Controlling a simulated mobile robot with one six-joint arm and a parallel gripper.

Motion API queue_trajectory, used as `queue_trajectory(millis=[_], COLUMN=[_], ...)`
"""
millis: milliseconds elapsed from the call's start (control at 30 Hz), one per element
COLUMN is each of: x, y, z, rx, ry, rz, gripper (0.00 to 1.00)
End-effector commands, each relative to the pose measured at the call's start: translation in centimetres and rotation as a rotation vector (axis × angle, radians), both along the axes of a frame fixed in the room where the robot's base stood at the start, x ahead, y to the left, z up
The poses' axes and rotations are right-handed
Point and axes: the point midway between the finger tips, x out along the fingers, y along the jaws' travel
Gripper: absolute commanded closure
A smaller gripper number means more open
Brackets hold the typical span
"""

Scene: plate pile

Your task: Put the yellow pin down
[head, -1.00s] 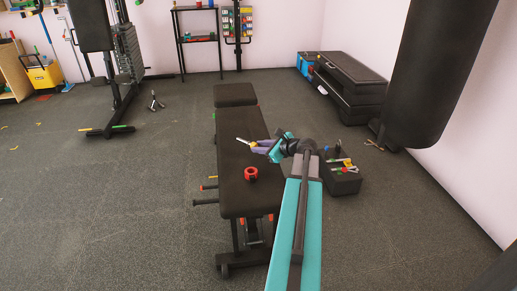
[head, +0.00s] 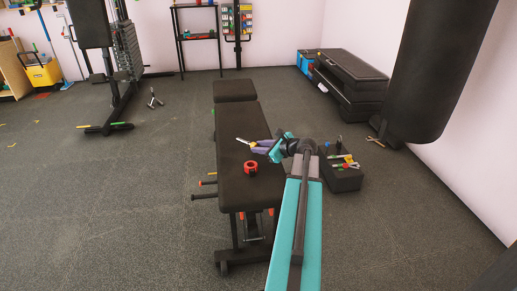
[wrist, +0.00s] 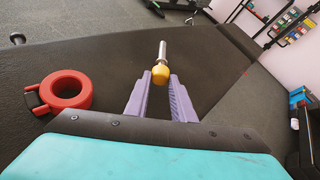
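The yellow pin (head: 243,140) has a yellow knob and a silver shank. In the wrist view the pin (wrist: 161,60) points away from me, its knob between the purple fingertips. My gripper (head: 258,147) is shut on the knob, and it also shows in the wrist view (wrist: 160,80). Gripper and pin are over the black padded bench (head: 238,120). The height of the pin above the pad is hard to tell.
A red ring-shaped collar (head: 250,168) lies on the bench, left of my gripper in the wrist view (wrist: 68,90). A black box (head: 343,178) with small tools on top stands right of the bench. The pad beyond the pin looks clear.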

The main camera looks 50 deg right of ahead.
Motion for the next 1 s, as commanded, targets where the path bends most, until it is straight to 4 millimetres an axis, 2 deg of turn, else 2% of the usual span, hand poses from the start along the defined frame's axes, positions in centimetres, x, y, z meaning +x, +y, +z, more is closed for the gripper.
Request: queue_trajectory(millis=[33,133,567,767,1000], x=[0.0,0.0,-0.4,-2.0,-5.3], y=[0.0,0.0,0.0,0.2,0.3], z=[0.0,0.0,0.2,1.2,2.9], rx=[0.0,0.0,0.0,0.0,0.0], ry=[-0.001,0.0,0.0,0.0,-0.001], rz=[0.0,0.0,0.0,-0.001,-0.002], gripper=[0.71,0.56,0.56,0.56,0.56])
